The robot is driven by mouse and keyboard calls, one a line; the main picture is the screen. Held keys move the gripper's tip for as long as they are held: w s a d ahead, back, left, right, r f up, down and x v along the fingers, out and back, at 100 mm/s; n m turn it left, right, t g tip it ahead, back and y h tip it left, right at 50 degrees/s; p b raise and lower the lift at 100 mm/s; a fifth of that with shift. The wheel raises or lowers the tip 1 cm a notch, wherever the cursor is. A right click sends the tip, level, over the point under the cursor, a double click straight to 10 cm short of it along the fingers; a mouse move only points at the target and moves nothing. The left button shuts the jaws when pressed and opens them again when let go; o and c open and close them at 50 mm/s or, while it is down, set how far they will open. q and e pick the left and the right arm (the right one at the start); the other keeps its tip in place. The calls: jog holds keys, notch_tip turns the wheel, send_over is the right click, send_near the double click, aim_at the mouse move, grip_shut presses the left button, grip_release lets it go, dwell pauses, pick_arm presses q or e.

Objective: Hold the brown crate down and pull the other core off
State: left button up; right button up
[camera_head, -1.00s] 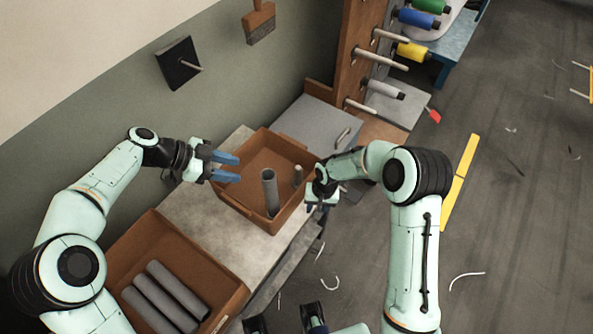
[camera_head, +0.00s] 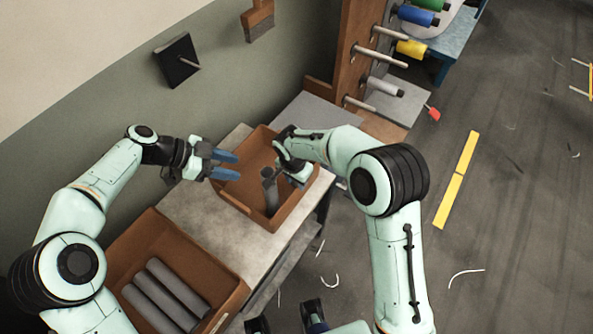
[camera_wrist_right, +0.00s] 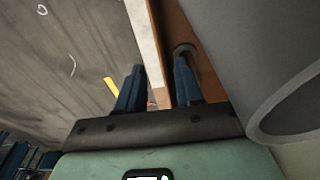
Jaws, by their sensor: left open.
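The brown crate (camera_head: 252,217) stands on the table, with a grey core (camera_head: 269,190) upright inside it. That core also fills the right side of the right wrist view (camera_wrist_right: 255,50), close to my gripper. My left gripper (camera_head: 238,166) is open at the crate's left wall, its blue fingers reaching over the rim. My right gripper (camera_wrist_right: 157,85) is open, over the crate's right part beside the core. In the wrist view the crate's wall (camera_wrist_right: 172,30) runs between its fingers, and a short peg (camera_wrist_right: 184,50) shows behind one finger. Its fingertips are mostly hidden in the head view.
A second brown crate (camera_head: 232,296) at the front left holds grey cores (camera_head: 170,290) lying down. A wooden rack (camera_head: 350,50) with pegs and coloured spools stands at the back. The table (camera_head: 190,205) between the crates is clear.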

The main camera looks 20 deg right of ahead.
aim_at(298, 193)
jog(key=f, duration=1)
jog(key=shift+w+d, duration=0.35)
grip_shut()
jog(key=shift+r, duration=0.1)
dwell(0.7)
